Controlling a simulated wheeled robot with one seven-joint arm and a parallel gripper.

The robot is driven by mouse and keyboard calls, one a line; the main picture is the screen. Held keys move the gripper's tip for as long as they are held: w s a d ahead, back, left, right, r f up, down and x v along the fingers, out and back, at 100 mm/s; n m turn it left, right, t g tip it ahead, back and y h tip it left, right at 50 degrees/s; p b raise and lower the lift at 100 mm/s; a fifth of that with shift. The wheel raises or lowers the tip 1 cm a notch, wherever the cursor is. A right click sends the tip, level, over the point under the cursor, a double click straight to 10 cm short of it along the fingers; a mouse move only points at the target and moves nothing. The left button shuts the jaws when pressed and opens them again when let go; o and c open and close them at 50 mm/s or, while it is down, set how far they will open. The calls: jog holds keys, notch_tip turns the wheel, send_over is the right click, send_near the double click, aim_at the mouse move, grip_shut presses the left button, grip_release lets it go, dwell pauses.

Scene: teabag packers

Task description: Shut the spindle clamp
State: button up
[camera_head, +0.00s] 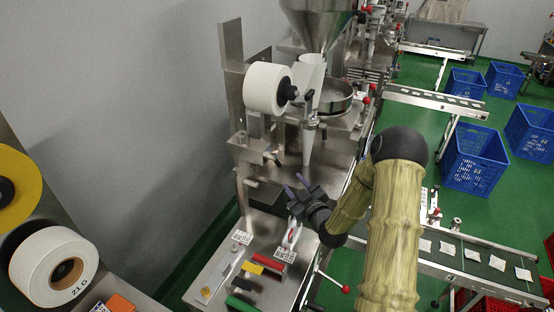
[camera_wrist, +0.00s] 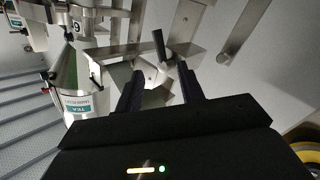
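In the wrist view a short black handle (camera_wrist: 159,44) stands up from a small pale metal fitting (camera_wrist: 152,72) by a steel bracket. This looks like the spindle clamp, but I cannot be sure. It lies beyond and between my fingertips, apparently untouched. My gripper (camera_wrist: 160,88) has its two dark fingers spread, with nothing held. In the head view my gripper (camera_head: 296,191) is over the machine's front, below a steel block (camera_head: 268,153) on the frame. Above is a white film roll (camera_head: 264,87) with a black hub (camera_head: 287,92). Whether the clamp is open I cannot tell.
A steel funnel tube (camera_head: 309,145) hangs close above my gripper. A bench top (camera_head: 222,272) with coloured blocks lies below it. A red-knobbed lever (camera_head: 334,284) juts out nearby. A conveyor (camera_head: 480,267) with teabags runs right. Blue crates (camera_head: 474,160) stand on the green floor.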

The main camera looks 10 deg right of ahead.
aim_at(278, 163)
jog(key=p+x, duration=0.5)
jog(key=x, duration=0.8)
jog(key=shift+s, duration=0.1)
grip_shut()
